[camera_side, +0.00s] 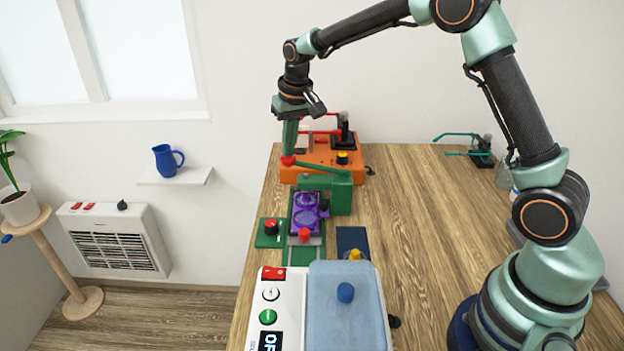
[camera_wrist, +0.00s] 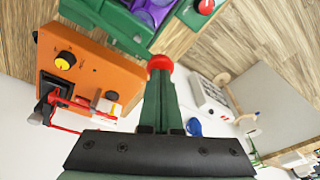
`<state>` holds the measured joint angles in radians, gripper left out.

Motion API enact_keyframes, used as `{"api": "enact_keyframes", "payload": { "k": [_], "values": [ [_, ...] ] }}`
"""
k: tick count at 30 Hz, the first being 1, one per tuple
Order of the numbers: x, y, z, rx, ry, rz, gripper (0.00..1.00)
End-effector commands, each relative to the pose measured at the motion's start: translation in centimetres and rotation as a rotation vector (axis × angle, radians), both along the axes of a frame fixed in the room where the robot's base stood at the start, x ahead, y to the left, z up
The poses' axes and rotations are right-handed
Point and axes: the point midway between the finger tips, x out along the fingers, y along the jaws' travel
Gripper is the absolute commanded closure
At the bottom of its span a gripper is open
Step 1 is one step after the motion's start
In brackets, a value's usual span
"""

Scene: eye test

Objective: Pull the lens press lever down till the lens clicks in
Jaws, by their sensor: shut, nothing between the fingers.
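The lens press (camera_side: 340,194) is a green block on the wooden table. Its green lever (camera_side: 318,169) runs left from the block to a red ball knob (camera_side: 288,160). My gripper (camera_side: 290,151) points down with its green fingers together and empty, their tips at the top of the knob. In the wrist view the knob (camera_wrist: 160,63) shows just beyond the fingertips (camera_wrist: 158,76); I cannot tell whether they touch. A purple lens holder (camera_side: 304,213) sits on the green base, left of the block. The wrist view shows part of its purple lenses (camera_wrist: 150,12).
An orange device (camera_side: 318,172) with red glasses stands right behind the press. A green box with a red knob (camera_side: 270,228) is left of the holder. A white machine (camera_side: 290,312) with a blue lid fills the front. The table's right middle is clear.

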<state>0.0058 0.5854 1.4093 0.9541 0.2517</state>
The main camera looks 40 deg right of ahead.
Motion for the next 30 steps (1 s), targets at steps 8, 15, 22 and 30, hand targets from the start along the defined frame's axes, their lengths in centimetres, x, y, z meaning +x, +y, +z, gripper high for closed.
{"api": "enact_keyframes", "payload": {
  "k": [8, 15, 22, 30],
  "values": [
    [0.1, 0.0, 1.6, 0.000, -0.002, 0.000, 1.00],
    [0.1, 0.0, 2.9, 0.000, -0.003, 0.000, 1.00],
    [0.1, 0.0, 4.1, 0.000, -0.002, 0.000, 1.00],
    [0.0, 0.0, 5.0, -0.001, -0.002, 0.000, 1.00]
  ]
}}
